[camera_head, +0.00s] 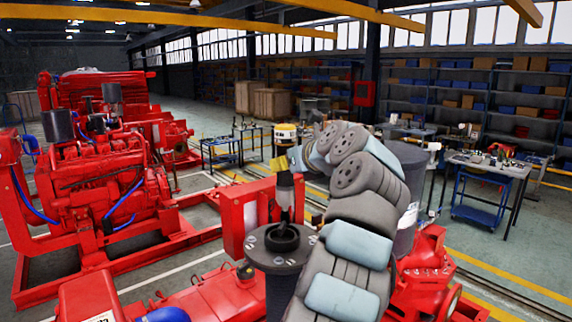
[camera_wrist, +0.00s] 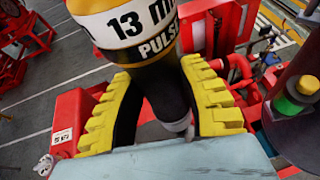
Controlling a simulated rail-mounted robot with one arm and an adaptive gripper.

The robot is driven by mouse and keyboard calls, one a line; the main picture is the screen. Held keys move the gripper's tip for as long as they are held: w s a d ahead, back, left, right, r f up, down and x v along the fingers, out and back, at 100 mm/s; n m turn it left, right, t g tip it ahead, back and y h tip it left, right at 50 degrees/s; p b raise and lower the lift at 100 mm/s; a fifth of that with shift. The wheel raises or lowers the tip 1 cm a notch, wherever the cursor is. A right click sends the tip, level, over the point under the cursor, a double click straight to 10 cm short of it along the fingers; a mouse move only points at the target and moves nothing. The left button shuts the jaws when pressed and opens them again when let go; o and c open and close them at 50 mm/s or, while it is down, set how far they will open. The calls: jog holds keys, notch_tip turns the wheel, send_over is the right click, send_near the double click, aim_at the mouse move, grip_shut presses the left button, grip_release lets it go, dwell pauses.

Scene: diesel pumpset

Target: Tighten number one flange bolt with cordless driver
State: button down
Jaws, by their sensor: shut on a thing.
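My gripper (camera_wrist: 165,105) is shut on the cordless driver (camera_wrist: 130,28), its yellow ribbed finger pads on either side of the dark body. The driver's white, yellow and black end reads "13 mm" and "PULSE". In the head view the driver (camera_head: 285,133) stands roughly upright beside my arm, its dark lower part pointing down. Below it is a dark round flange (camera_head: 270,262) with several bolt heads around a central opening. The driver's lower end is over this opening area; I cannot tell whether it touches. I see no number marking bolt one.
A red engine pumpset (camera_head: 95,175) stands at the left. Red machinery (camera_head: 215,295) lies around the flange. Workbenches with tools (camera_head: 490,165), a blue cart (camera_head: 475,212) and stocked shelves (camera_head: 480,85) stand farther back. Open floor (camera_head: 500,240) lies at the right.

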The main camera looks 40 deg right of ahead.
aim_at(291, 143)
jog(key=shift+f, duration=0.35)
dwell(0.9)
jog(key=shift+r+p, duration=2.65)
jog(key=shift+p, duration=0.05)
